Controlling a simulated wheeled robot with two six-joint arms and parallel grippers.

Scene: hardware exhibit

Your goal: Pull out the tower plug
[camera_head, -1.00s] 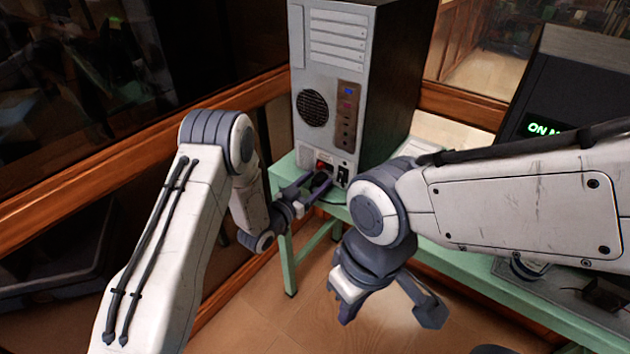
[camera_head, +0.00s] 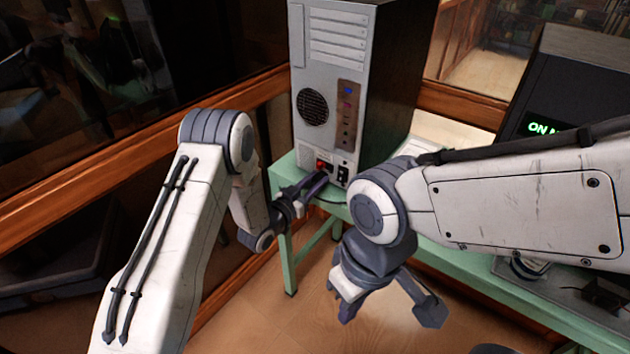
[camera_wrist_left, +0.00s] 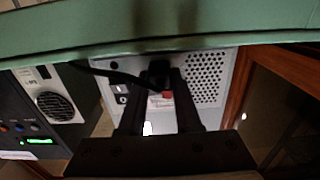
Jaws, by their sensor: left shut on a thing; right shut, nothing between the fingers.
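The grey computer tower (camera_head: 318,143) stands with its back panel toward me. The plug (camera_wrist_left: 158,74) is a dark block at the tower's socket area, between the fingers of my left gripper (camera_wrist_left: 158,82) in the left wrist view, which looks upside down. My left gripper (camera_head: 321,180) is shut on it in the head view, low on the panel by the red part (camera_head: 321,165). The fingers largely hide the plug there. My right gripper (camera_head: 347,308) hangs lower, in front of the table, shut and empty, and partly hidden by its own wrist.
The tower is on a green table (camera_head: 285,235). A black cable (camera_wrist_left: 110,72) runs from the plug. A dark box with a lit green display (camera_head: 542,128) stands at right. A wooden rail (camera_head: 150,118) and glass lie at left.

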